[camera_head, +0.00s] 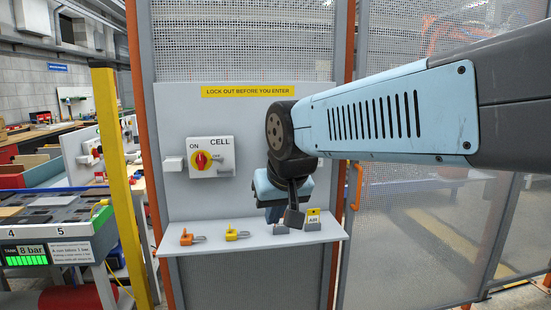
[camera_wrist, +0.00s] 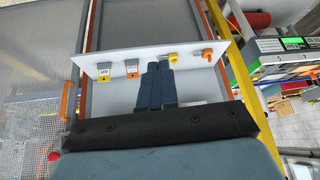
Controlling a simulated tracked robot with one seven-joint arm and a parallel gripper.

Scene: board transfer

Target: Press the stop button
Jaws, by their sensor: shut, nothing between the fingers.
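A white switch box (camera_head: 211,157) marked ON and CELL hangs on the grey panel, with a red knob (camera_head: 201,160) on a yellow round plate. I cannot tell any separate stop button for certain. My gripper (camera_head: 273,215) hangs down to the right of the box, in front of the panel and just above the shelf, apart from the box. In the wrist view its dark blue fingers (camera_wrist: 158,68) are together and empty, pointing at the shelf. A small red round thing (camera_wrist: 53,156) shows at the lower left there; what it is I cannot tell.
A white shelf (camera_head: 255,238) below the box bears an orange padlock (camera_head: 187,238), a yellow padlock (camera_head: 233,234) and a yellow AIR tag (camera_head: 313,213). A yellow post (camera_head: 119,190) stands at left. Mesh fence (camera_head: 420,225) fills the right. Space before the box is clear.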

